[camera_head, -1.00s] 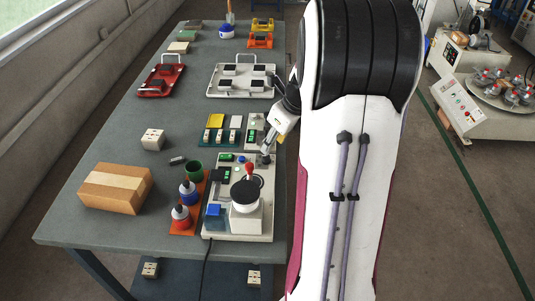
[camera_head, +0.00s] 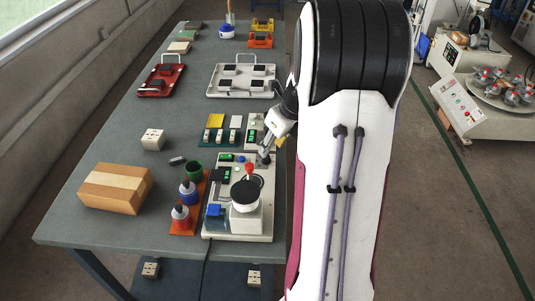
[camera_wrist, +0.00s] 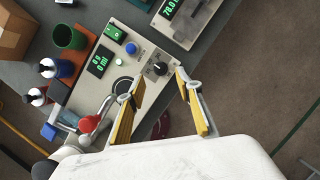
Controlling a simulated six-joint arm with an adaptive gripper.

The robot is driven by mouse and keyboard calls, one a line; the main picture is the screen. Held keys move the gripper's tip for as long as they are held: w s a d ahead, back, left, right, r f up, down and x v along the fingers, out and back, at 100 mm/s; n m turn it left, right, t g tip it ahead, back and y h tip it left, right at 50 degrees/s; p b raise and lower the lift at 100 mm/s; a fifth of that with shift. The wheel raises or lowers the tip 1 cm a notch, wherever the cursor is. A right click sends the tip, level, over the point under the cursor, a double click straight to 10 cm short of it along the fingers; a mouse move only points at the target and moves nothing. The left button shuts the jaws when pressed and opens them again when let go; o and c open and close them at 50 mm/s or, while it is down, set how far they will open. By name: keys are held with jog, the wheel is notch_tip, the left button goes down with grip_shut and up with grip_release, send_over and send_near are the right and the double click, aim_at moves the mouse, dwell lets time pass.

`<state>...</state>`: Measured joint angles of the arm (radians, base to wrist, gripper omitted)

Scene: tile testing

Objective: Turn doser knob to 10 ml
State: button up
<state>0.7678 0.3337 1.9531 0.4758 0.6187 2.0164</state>
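The doser (camera_head: 266,228) is a pale box at the near right of the table. Its black knob (camera_wrist: 160,68) shows in the wrist view on the panel, beside a blue button (camera_wrist: 131,48) and a display (camera_wrist: 100,61) with green digits, too small to read surely. My gripper (camera_wrist: 158,80) is open, with its yellow-padded fingers spread on either side of the knob in the picture. I cannot tell whether they touch it. In the head view my gripper (camera_head: 265,154) is over the far end of the doser and hides the knob.
A red-topped lever (camera_wrist: 89,123) rises from the doser near the left finger. A second device (camera_wrist: 184,20) with a green display stands just beyond.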

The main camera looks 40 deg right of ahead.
aim_at(268, 157)
jog(key=shift+x, duration=2.95)
grip_shut()
